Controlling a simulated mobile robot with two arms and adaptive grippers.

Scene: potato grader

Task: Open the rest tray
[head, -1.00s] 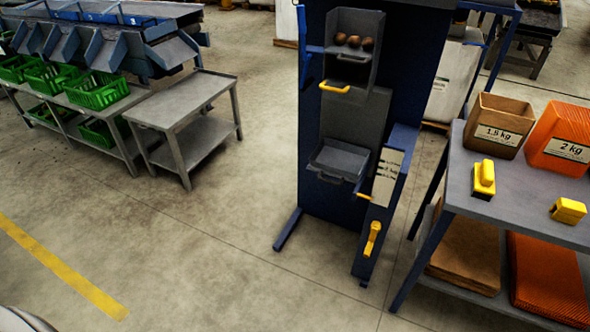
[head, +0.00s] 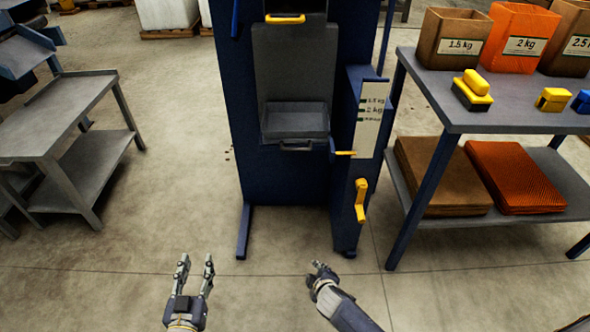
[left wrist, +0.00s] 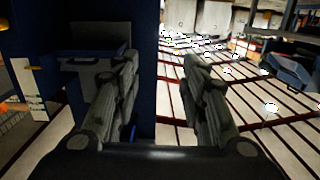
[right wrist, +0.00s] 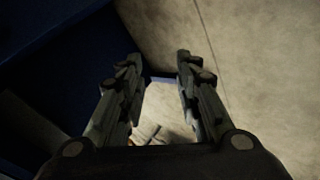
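The blue grader (head: 350,30) stands ahead of me. A grey tray (head: 295,121) with a grey bar handle (head: 296,147) is set low in its front; I take it to be the rest tray. I cannot tell whether it is pulled out at all. The grey tray front (left wrist: 88,62) also shows at the left in the left wrist view. My left gripper (head: 196,264) is open and empty, in front of the grader and below-left of the tray in the picture. My right gripper (head: 318,270) is open and empty, below the tray; both are apart from the grader.
A yellow handle (head: 285,19) is above the tray. A labelled side panel (head: 371,118) with a yellow lever (head: 361,200) stands right of it. A table (head: 500,112) with bins is at the right, a grey cart (head: 70,110) at the left. The floor between is clear.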

